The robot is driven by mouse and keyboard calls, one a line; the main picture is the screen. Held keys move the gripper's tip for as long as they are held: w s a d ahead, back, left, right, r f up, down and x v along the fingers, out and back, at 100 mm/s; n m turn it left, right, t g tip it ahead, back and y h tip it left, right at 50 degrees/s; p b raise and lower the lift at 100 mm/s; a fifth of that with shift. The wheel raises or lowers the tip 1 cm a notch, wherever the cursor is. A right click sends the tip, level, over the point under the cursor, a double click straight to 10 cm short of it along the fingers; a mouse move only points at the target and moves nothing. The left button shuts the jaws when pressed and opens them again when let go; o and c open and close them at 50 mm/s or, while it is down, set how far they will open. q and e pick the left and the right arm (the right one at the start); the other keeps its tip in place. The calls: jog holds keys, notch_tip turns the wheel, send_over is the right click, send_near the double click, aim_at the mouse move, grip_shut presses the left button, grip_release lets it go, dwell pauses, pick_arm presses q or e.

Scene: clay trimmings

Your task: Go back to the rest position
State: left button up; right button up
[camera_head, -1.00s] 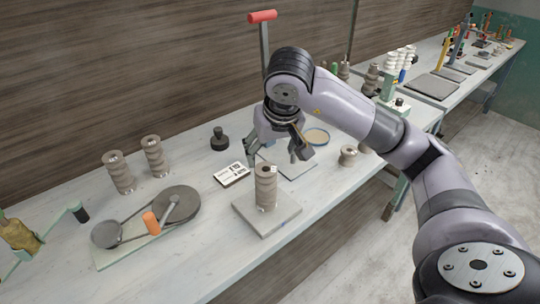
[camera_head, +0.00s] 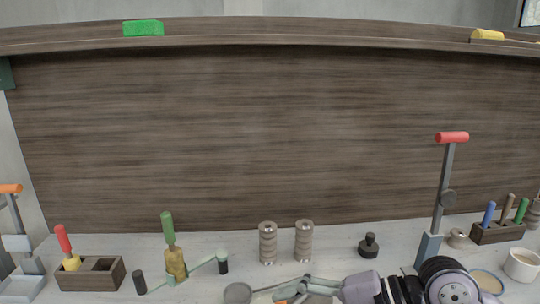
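My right arm lies low along the bottom edge of the head view, reaching in from the right. Its gripper (camera_head: 306,288) points left over the front of the bench, by a grey wheel (camera_head: 237,293). The bottom edge of the picture cuts it off, so I cannot tell whether its fingers are apart. My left gripper is not in view.
The pale bench (camera_head: 335,265) runs below a dark wood panel (camera_head: 250,130). Two ribbed clay columns (camera_head: 268,243) and a black knob (camera_head: 369,246) stand behind my gripper. A red-topped post (camera_head: 452,138) rises beside my arm. Wooden tool holders (camera_head: 90,274) sit left and right.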

notch_tip(320, 180, up, 11)
jog(key=a+m+t+y, duration=0.2)
jog(key=m+t+y, duration=0.3)
jog(key=m+y, duration=0.55)
jog(key=w+d+r+m+t+h, duration=0.1)
jog(key=w+d+m+t+h, duration=0.15)
jog(key=m+t, duration=0.4)
jog(key=w+d+r+m+t+h, duration=0.1)
jog(key=d+m+t+h, duration=0.25)
jog(key=m, duration=0.65)
jog(key=w+d+f+m+h, duration=0.2)
jog(key=d+f+m+h, duration=0.4)
jog(key=f+m+h, duration=0.55)
jog(key=w+d+f+m+h, duration=0.1)
jog(key=d+f+m+h, duration=0.6)
jog(key=m, duration=0.7)
jog(key=s+a+f+m+g+y, duration=0.2)
jog(key=s+f+m+g, duration=1.05)
jog(key=s+f, duration=1.05)
notch_tip(320, 180, down, 26)
jog(key=n+g, duration=0.2)
jog(key=g, duration=0.1)
jog(key=s+d+f, duration=0.1)
jog(key=s+f, duration=0.7)
jog(key=s+d+f, duration=0.2)
jog(key=s+f, duration=0.6)
jog(key=s, duration=0.1)
jog(key=shift+s+d+g, duration=0.2)
jog(key=shift+d+g, duration=0.1)
jog(key=shift+g, duration=0.05)
